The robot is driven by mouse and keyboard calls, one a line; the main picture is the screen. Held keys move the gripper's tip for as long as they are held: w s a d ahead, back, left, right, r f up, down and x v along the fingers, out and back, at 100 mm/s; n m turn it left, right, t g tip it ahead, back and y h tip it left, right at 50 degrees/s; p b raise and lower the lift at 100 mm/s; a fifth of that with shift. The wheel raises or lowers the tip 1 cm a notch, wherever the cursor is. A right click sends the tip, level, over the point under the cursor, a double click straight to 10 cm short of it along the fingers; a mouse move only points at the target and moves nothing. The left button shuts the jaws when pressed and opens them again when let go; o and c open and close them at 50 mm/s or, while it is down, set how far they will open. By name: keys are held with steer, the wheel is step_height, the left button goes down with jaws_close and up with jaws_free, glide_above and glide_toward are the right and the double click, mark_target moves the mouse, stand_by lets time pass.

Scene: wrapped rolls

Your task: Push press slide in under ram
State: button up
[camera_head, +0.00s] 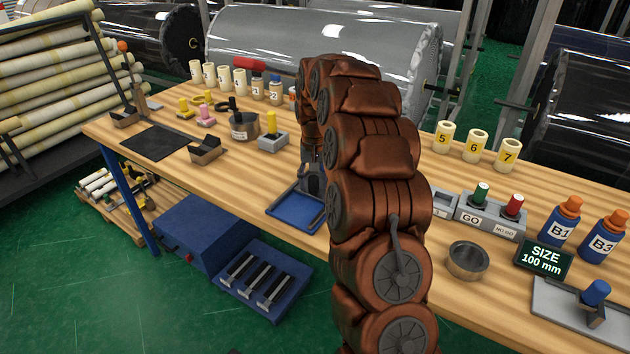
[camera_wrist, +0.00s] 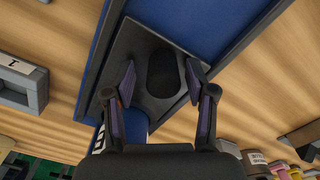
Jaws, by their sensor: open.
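My gripper (camera_head: 312,182) is low over the blue tray-like base (camera_head: 290,212) at the table's front edge, mostly hidden behind my arm. In the wrist view my gripper (camera_wrist: 162,82) has its fingers apart. Between and beyond them is a dark, square-edged plate (camera_wrist: 152,50) with a black rounded shape (camera_wrist: 163,72) on it, lying against the blue base (camera_wrist: 205,22). A blue rounded part (camera_wrist: 134,124) with a white-marked side shows by the left finger. I cannot tell whether a finger touches the plate. No ram is clearly identifiable.
A grey block with a yellow knob (camera_head: 273,138) and a metal pot (camera_head: 244,126) stand left of my arm. Right of it are the GO gauge stand (camera_head: 490,214), a metal ring (camera_head: 467,261) and the size display (camera_head: 544,258). Wood is clear left of the blue base.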

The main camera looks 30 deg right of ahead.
step_height(320, 180, up, 12)
stand_by(0.6)
stand_by(0.5)
